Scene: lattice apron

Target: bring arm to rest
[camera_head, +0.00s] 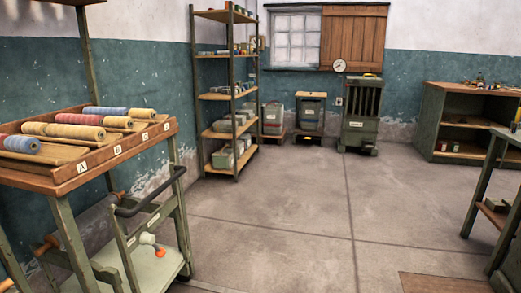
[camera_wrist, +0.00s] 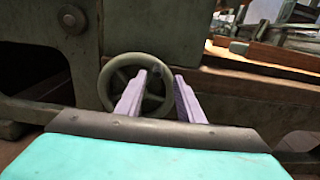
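My gripper (camera_wrist: 160,98) shows in the wrist view with two pale purple fingers set apart, and I see nothing between them. Behind the fingers is a round grey-green handwheel (camera_wrist: 122,80) on a dark green machine body (camera_wrist: 40,30). I cannot tell whether the fingers touch the wheel; they overlap it in the picture. The turquoise and dark part of my gripper fills the bottom of the wrist view. My arm and gripper do not show in the head view.
A wooden rack (camera_head: 125,150) with coloured rolls stands at left, with a trolley (camera_head: 160,270) below it. Shelves (camera_head: 205,97), a green stove-like unit (camera_head: 361,115) and a cabinet (camera_head: 432,115) line the back. A bench (camera_head: 478,185) stands at right. The middle floor (camera_head: 290,205) is clear.

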